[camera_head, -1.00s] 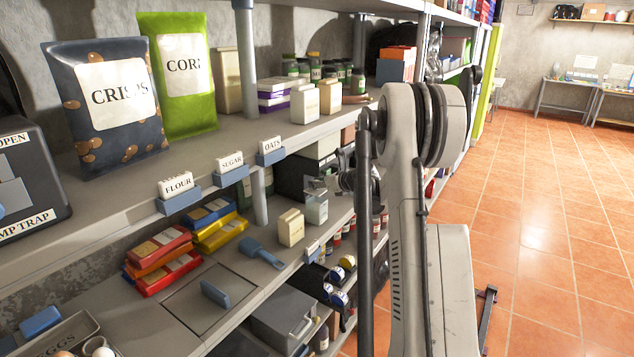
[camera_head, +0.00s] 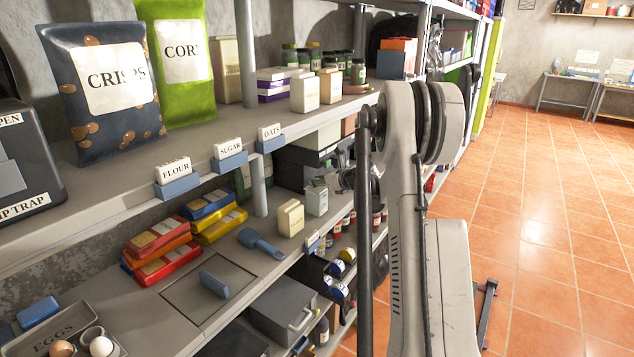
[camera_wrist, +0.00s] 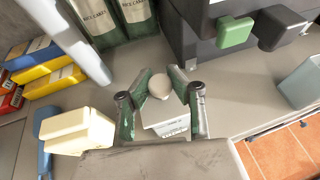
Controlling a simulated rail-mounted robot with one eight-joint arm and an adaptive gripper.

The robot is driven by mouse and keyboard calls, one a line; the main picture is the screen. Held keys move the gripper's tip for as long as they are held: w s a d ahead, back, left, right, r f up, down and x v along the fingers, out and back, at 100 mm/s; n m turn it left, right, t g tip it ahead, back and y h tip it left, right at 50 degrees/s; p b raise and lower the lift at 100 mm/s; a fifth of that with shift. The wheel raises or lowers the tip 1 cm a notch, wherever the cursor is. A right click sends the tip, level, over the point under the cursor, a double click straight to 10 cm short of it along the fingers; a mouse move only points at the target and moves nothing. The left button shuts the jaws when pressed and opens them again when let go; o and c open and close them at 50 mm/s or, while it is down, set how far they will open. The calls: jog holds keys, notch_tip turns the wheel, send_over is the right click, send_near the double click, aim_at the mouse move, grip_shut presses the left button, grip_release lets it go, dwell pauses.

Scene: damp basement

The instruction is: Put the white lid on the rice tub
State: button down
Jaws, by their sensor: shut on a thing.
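In the wrist view my gripper (camera_wrist: 163,95) has its two dark green-padded fingers on either side of a pale round knob-like piece, which I take to be part of the white lid (camera_wrist: 160,86). I cannot tell whether lid and tub touch. In the head view this tub (camera_head: 316,202) stands on the lower shelf, with my gripper at its top, partly hidden by my arm.
A cream container (camera_wrist: 78,130) stands close on the left, with a blue scoop (camera_wrist: 45,140) beyond it. A shelf post (camera_wrist: 80,45) rises at upper left. A dark box with a green knob (camera_wrist: 235,32) is at the upper right, and a grey bin (camera_wrist: 302,82) at right.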

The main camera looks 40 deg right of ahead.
jog(key=shift+f+b, duration=0.3)
jog(key=shift+b, duration=0.2)
dwell(0.3)
jog(key=c, duration=1.6)
grip_release()
jog(key=shift+o, duration=0.2)
jog(key=shift+s, duration=0.1)
jog(key=v, duration=1.1)
jog(key=shift+s+r, duration=0.15)
jog(key=shift+s, duration=0.25)
